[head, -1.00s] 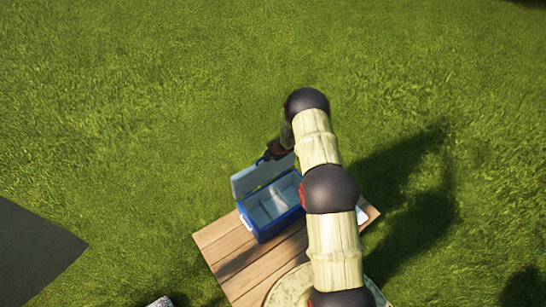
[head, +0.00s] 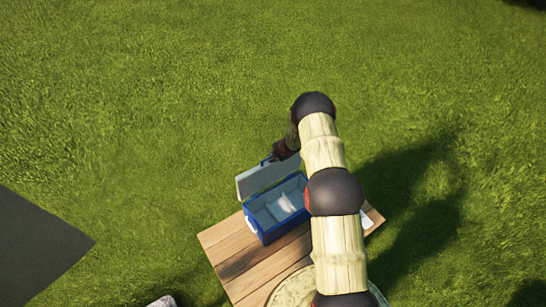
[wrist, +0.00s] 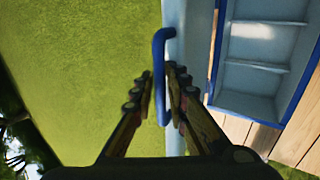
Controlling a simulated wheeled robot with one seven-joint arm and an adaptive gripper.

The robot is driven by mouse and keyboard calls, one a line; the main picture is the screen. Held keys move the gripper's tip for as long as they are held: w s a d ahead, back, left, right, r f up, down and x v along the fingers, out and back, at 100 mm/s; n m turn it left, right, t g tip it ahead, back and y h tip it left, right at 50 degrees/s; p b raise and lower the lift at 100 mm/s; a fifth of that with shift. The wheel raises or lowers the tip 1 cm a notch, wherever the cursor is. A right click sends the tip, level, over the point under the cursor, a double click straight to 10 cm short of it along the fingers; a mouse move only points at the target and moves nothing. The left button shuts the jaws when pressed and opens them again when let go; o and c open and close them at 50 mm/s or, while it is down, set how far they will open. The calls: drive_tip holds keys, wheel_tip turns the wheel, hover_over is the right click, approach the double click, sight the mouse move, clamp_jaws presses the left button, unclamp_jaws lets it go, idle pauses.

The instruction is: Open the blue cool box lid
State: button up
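The blue cool box (head: 276,222) stands on the wooden table with its lid (head: 264,178) raised at the back, tilted up from the body. The pale, divided inside of the box shows. My gripper (head: 280,153) is at the lid's far upper edge in the head view, partly hidden by my arm. In the wrist view a blue handle bar (wrist: 159,80) on the lid's edge runs between the fingertips of my gripper (wrist: 161,82). The fingers are closed in on it from both sides. The open box (wrist: 262,75) shows at the right there.
The wooden table (head: 228,240) has bare planks left of the box. A round pale thing (head: 293,289) lies at its front, partly behind my arm. A small white item (head: 366,219) is at the right edge. Grass surrounds the table, and a dark flat surface (head: 35,250) is at the left.

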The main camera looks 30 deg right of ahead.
drive_tip(key=v, duration=1.2)
idle(0.4)
